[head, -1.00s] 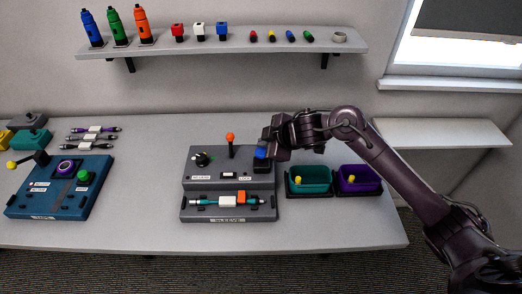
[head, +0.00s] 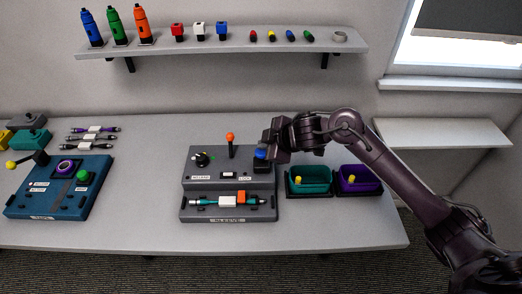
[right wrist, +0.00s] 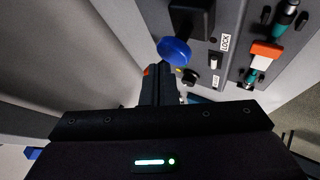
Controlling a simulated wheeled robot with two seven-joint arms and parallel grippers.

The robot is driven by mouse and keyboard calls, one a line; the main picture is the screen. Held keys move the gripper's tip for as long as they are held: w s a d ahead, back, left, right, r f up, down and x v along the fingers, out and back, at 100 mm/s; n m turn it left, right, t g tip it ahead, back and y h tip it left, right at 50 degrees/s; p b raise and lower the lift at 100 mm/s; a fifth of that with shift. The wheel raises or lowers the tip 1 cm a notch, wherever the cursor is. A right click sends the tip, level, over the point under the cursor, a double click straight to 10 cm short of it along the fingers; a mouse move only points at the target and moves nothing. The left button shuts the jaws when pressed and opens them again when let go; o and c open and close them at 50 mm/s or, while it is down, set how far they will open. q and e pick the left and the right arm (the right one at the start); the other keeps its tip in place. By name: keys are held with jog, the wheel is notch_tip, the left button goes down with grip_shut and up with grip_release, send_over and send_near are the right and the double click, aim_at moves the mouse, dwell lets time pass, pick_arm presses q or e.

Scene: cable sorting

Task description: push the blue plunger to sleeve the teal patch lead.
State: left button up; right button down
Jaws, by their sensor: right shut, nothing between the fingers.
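The blue plunger (head: 260,155) stands at the right rear of the grey sleeve station (head: 228,180). In the right wrist view the plunger's round blue cap (right wrist: 174,51) is just beyond my fingers. The teal patch lead (head: 258,202) lies across the station's front cradle, with a white block and an orange block (head: 241,196) along it. The lead shows partly in the right wrist view (right wrist: 284,18). My right gripper (head: 266,150) is shut and empty, close beside the plunger's cap; I cannot tell whether they touch. My left gripper is not in view.
An orange-topped lever (head: 230,138) and a black knob (head: 201,159) stand on the station. Teal (head: 308,192) and purple (head: 358,190) bins sit to its right, under my right arm. A blue station (head: 50,200) and several leads are at left. Table between stations is clear.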

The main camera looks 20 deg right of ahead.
jog(key=shift+f+b, duration=0.8)
jog(key=shift+f, duration=0.5)
dwell(0.8)
jog(key=shift+r, duration=0.1)
jog(key=shift+r+p, duration=1.65)
jog(key=shift+p, duration=0.35)
notch_tip(320, 180, up, 6)
jog(key=p, duration=0.6)
